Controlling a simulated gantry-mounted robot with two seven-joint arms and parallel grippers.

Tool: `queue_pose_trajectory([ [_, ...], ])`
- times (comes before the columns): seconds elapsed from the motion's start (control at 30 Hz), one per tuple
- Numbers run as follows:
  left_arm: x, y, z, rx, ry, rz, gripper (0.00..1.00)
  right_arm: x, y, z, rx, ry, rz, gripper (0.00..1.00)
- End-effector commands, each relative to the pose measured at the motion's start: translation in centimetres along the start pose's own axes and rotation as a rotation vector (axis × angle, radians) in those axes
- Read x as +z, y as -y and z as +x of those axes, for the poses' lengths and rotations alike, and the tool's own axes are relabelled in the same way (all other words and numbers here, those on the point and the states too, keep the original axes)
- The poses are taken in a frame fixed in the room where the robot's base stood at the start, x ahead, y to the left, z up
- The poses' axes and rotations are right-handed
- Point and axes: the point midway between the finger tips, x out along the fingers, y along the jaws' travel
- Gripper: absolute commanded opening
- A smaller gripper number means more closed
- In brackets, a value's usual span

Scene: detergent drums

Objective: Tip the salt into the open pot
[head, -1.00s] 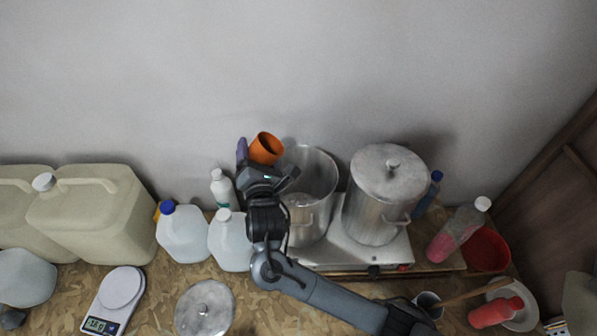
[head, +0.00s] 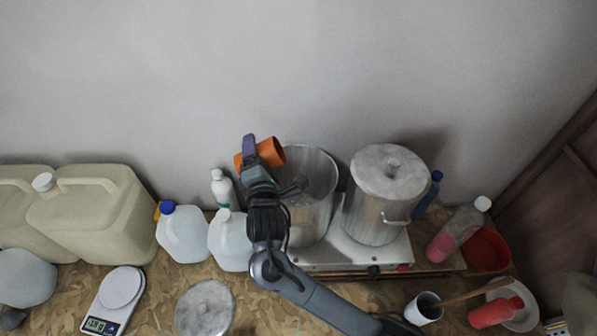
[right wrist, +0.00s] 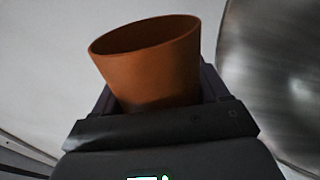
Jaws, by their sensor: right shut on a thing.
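The orange cup (head: 271,152) is tilted, its mouth turned right toward the open metal pot (head: 318,205), near that pot's upper left rim. My right gripper (head: 256,158) is shut on the cup, seen from above on its left side. In the right wrist view the cup (right wrist: 150,68) sits between the fingers, and the round metal wall of a pot (right wrist: 275,80) is at the right. No salt is visible in the cup or falling from it. The pot's inside is partly hidden by my gripper. My left gripper is out of view.
A lidded pot (head: 388,190) stands right of the open pot on a white hotplate (head: 340,255). Jugs (head: 184,235) and a white bottle (head: 222,187) stand to the left. A loose lid (head: 204,308) and a scale (head: 120,290) lie in front.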

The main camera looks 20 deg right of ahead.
Motion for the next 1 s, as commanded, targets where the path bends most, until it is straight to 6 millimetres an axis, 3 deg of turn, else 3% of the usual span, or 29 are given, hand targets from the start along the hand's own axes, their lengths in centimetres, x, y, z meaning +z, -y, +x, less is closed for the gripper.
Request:
queue_pose_trajectory([
  [0.13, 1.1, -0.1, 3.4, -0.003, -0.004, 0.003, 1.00, -0.4, 1.3, 0.0, 0.002, 0.001, 0.079, 0.42],
  [0.43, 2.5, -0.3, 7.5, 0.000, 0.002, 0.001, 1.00, 1.7, 0.7, 0.0, 0.003, 0.001, 0.229, 0.42],
  [0.67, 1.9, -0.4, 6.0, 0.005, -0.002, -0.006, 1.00, 2.3, 0.5, 0.0, -0.001, 0.000, 0.339, 0.42],
  [1.0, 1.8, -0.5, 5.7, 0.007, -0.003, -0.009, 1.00, 2.5, 0.6, 0.0, 0.001, 0.000, 0.409, 0.42],
])
